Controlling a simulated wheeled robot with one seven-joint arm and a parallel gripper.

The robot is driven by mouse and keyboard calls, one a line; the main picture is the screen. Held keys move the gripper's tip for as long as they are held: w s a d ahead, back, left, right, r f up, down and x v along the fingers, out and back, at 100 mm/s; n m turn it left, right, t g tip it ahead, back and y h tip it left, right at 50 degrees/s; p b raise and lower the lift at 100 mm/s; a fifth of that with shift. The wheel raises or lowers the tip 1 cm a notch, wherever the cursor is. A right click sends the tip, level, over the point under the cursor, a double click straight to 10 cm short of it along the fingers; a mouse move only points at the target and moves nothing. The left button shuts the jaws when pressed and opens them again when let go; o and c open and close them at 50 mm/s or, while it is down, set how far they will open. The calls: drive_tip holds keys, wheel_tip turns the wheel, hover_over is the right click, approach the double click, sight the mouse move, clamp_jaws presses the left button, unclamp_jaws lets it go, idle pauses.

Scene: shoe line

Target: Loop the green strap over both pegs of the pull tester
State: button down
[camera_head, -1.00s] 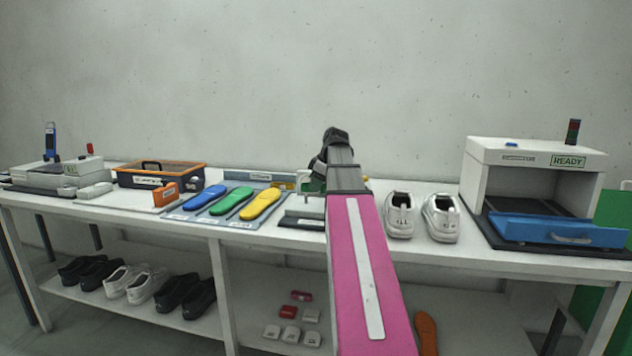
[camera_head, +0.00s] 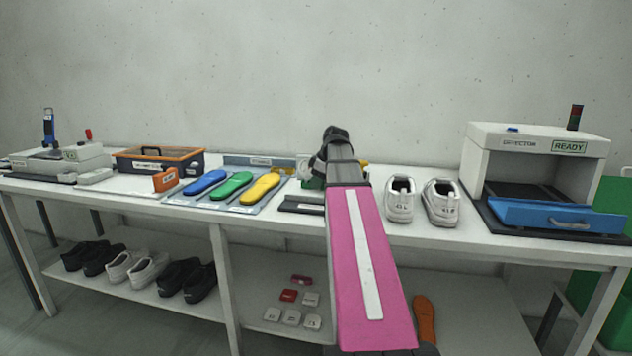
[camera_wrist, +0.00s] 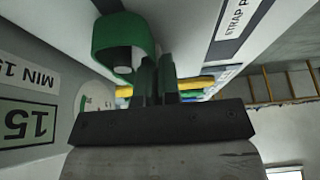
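The green strap (camera_wrist: 118,36) shows as a wide curved loop at the upper left of the wrist view. A dark round peg end (camera_wrist: 122,60) shows inside the loop; I cannot tell whether the strap bears on it. My gripper (camera_wrist: 157,75) has its two dark fingers close together, just right of the loop, with green between them; it appears shut on the strap. A second peg cannot be made out. The white panel with the "15" display (camera_wrist: 27,122) fills the left side.
In the head view, blue (camera_head: 205,182), green (camera_head: 231,185) and yellow (camera_head: 261,187) insoles lie left of my arm. White shoes (camera_head: 400,200) stand close on its right. Further right is the white detector (camera_head: 540,140) with a blue tray. An orange-rimmed box (camera_head: 160,160) stands at left.

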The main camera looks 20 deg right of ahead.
drive_tip(key=c, duration=1.3)
unclamp_jaws()
drive_tip(key=shift+o, duration=0.2)
drive_tip(key=shift+r, duration=0.3)
wheel_tip(320, 180, up, 4)
drive_tip(key=shift+f, duration=0.25)
drive_tip(key=s+a+r, duration=0.3)
drive_tip(key=a+r, duration=0.4)
drive_tip(key=a, duration=0.4)
drive_tip(key=shift+a, duration=0.15)
drive_tip(key=shift+s, duration=0.1)
